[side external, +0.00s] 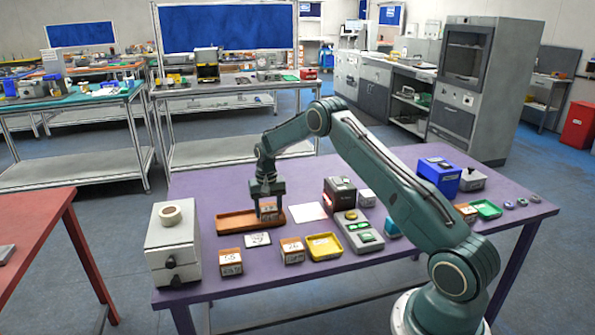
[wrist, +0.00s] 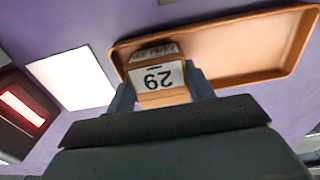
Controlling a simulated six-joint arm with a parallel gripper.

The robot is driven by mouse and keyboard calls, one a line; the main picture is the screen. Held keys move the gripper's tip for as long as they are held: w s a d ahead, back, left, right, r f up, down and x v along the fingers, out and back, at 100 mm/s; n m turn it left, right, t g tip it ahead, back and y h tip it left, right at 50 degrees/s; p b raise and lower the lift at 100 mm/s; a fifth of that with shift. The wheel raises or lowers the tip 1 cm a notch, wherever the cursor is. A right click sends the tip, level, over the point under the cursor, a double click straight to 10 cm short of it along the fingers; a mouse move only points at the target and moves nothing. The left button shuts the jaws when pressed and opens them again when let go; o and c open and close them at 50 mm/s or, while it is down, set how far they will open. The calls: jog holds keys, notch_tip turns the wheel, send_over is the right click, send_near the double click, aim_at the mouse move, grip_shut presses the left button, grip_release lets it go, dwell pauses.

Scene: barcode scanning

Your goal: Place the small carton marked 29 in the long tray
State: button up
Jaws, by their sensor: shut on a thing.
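The small carton marked 29 (wrist: 160,82) is between the fingers of my gripper (wrist: 160,90), which is shut on it. Its label reads upside down in the wrist view. In the side view the carton (side external: 268,210) hangs or stands upright under my gripper (side external: 268,203) at the right end of the long tray (side external: 232,223). The long tray is orange-brown and shallow, and it also shows in the wrist view (wrist: 240,50). The carton overlaps the tray's end in both views. I cannot tell whether it touches the tray floor. The rest of the tray looks empty.
A white sheet (side external: 310,211) lies right of the tray, beside a dark scanner (side external: 340,190) with a red light. A white card (side external: 257,240), cartons (side external: 292,251) and a yellow tray (side external: 325,246) sit in front. A grey box (side external: 172,245) stands at the left.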

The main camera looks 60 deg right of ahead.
aim_at(268, 207)
jog(key=shift+f, duration=0.1)
jog(key=o, duration=0.8)
notch_tip(268, 207, up, 12)
jog(key=shift+r, duration=0.15)
dwell(0.4)
jog(key=shift+r, duration=0.1)
dwell(0.4)
